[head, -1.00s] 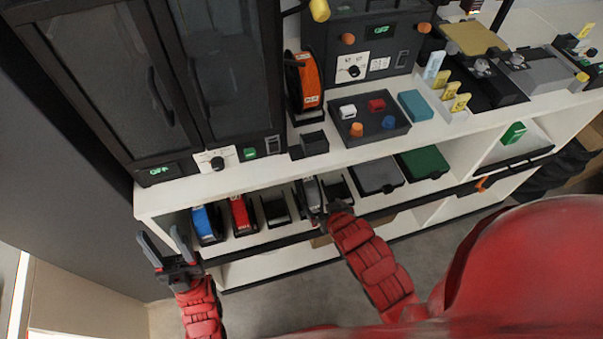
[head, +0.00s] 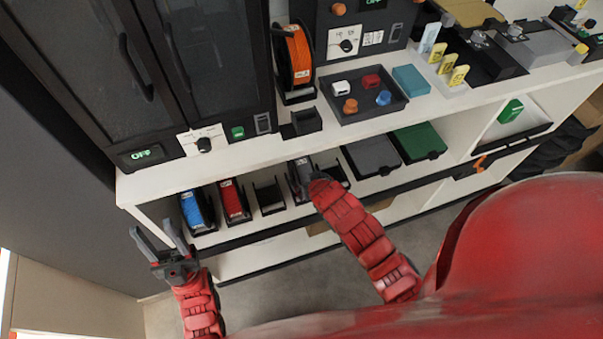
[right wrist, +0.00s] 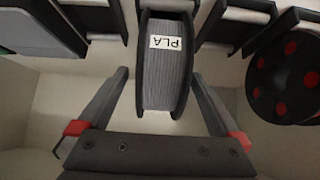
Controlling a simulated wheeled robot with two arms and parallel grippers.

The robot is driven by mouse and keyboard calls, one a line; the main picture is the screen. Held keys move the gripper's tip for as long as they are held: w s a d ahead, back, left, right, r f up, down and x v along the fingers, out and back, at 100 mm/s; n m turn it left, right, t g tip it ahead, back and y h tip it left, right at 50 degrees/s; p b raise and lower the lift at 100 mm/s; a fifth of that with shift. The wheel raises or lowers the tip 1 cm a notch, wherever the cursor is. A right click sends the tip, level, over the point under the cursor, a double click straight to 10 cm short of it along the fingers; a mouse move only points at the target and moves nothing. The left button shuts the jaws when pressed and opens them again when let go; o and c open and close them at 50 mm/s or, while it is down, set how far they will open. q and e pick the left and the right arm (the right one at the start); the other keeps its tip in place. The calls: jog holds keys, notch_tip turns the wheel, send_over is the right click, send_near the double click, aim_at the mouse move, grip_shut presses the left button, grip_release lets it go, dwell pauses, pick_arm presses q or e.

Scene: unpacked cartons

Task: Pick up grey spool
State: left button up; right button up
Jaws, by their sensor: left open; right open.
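The grey spool (right wrist: 165,72), with a white PLA label and dark flanges, fills the upper middle of the right wrist view. In the head view the grey spool (head: 297,170) sits on the lower shelf, partly hidden by my right gripper (head: 306,180). My left gripper (head: 154,229) is open and empty, in front of the shelf's left end.
A blue spool (head: 192,212), a red spool (head: 233,203) and an empty holder (head: 268,196) stand left of the grey spool. A grey bin (head: 373,156) and a green bin (head: 419,142) are to the right. The upper shelf board (head: 250,155) overhangs this row.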

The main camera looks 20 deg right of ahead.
jog(key=shift+x, duration=2.55)
jog(key=shift+s+a+f, duration=0.1)
jog(key=shift+c, duration=0.3)
jog(key=shift+p, duration=0.3)
grip_shut()
